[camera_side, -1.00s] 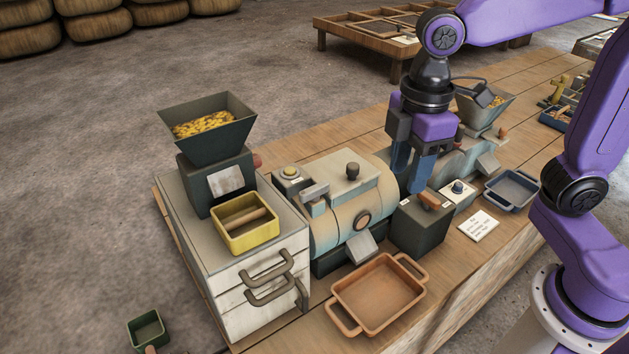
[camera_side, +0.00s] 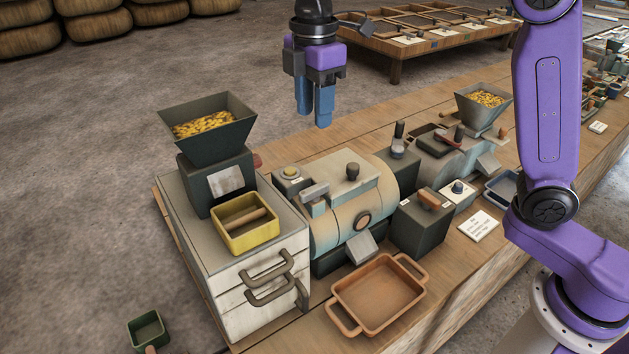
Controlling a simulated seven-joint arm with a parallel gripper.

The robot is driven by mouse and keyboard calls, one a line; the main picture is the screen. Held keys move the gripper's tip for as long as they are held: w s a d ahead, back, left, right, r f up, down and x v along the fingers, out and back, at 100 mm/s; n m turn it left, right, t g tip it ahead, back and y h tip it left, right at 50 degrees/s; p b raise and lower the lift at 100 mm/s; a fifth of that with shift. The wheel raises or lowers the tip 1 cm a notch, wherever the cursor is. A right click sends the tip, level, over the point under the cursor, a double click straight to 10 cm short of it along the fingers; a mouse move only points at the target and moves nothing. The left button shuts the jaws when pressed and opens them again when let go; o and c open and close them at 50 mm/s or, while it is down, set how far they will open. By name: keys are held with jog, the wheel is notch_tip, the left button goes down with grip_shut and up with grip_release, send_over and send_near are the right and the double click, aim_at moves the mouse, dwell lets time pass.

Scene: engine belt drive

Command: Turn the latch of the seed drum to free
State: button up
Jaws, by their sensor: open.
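The seed drum (camera_side: 345,222) is a cream and pale blue cylinder lying on the bench, with a dark round knob (camera_side: 352,172) on its lid. A grey bar (camera_side: 314,190), which looks like the latch, sits on a pale blue block at the left of the lid. I cannot tell from this view whether it is locked or free. My gripper (camera_side: 314,116) has blue fingers pointing down. It is open and empty, well above and behind the drum, touching nothing.
A hopper of yellow grain (camera_side: 205,130) stands tall left of the drum, above a drawer cabinet (camera_side: 262,275) with a yellow tray (camera_side: 246,224). A dark box with an orange-brown handle (camera_side: 420,222) stands to the right. An empty orange tray (camera_side: 378,293) lies in front.

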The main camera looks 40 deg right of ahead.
aim_at(314, 187)
notch_tip(314, 187, down, 16)
jog(key=shift+f, duration=0.15)
dwell(0.3)
grip_shut()
